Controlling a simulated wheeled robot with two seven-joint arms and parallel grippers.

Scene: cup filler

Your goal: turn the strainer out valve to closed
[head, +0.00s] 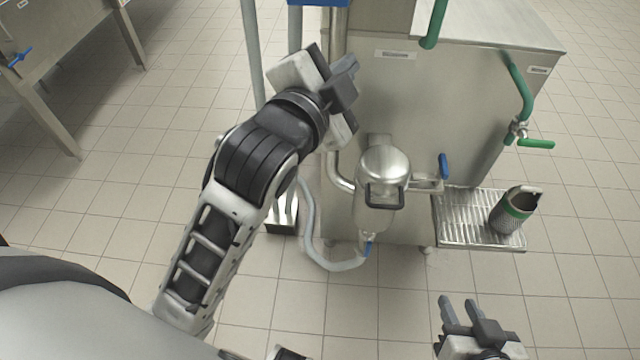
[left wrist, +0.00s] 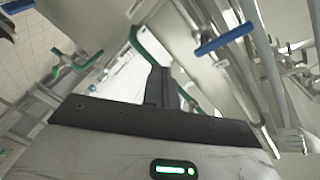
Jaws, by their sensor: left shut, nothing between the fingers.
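The steel strainer (head: 383,165) stands at the front of the steel cabinet. A short pipe leads right from it to a valve with an upright blue handle (head: 443,165), likely the strainer out valve. My left gripper (head: 347,82) is shut and empty, above and left of the strainer, apart from it. Its closed fingers (left wrist: 163,88) show in the left wrist view. A blue handle (left wrist: 225,39) lies beyond them there; I cannot tell which valve it belongs to. My right gripper (head: 460,310) is open and empty at the lower right, away from the strainer.
A drip tray (head: 455,215) holds a dark cup with a green band (head: 512,210). A green-handled valve (head: 537,143) is on the cabinet (head: 430,110). A pale hose (head: 312,235) loops below the strainer. Vertical pipes (head: 252,50) stand beside my left arm. The tiled floor in front is clear.

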